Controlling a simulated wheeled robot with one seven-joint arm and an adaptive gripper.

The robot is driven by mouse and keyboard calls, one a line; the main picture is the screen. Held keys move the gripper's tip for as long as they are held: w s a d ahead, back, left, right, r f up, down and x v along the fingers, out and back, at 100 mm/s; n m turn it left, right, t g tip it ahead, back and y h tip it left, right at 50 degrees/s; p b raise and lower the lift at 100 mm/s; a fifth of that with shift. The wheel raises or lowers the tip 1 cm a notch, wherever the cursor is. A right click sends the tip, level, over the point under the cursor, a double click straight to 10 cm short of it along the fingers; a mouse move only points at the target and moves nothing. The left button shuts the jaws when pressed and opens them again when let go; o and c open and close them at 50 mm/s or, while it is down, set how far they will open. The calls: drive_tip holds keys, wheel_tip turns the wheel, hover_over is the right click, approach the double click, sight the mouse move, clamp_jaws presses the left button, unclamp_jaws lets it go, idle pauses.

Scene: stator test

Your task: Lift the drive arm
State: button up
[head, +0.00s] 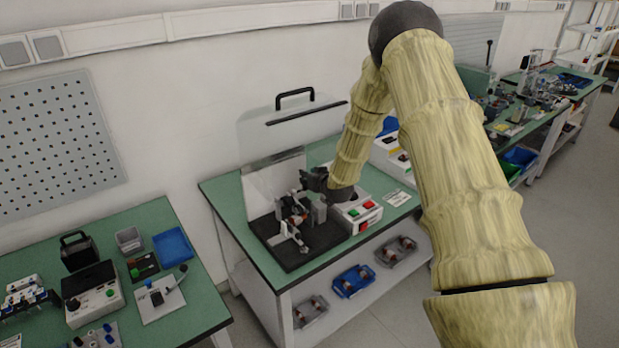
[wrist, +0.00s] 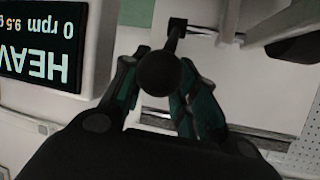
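In the wrist view, a dark round knob (wrist: 158,73) sits at the end of a thin dark rod (wrist: 176,36), which looks like the drive arm's handle. My gripper (wrist: 160,68) has one finger on each side of the knob, with the tips about a knob's width apart, so it looks shut on it. In the head view, my gripper (head: 316,180) is at the back of the test machine (head: 296,228) on the middle bench. The drive arm is not clearly made out there, as my gripper and the machine's parts cover it.
A dark display (wrist: 40,45) reads "HEAVY" and "0 rpm", upside down. A control box with red and green buttons (head: 358,212) stands right of the machine. A clear guard with a black handle (head: 295,98) rises behind. Trays (head: 353,281) sit on the shelf below.

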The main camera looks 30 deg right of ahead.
drive_tip(key=v, duration=1.2)
idle(0.4)
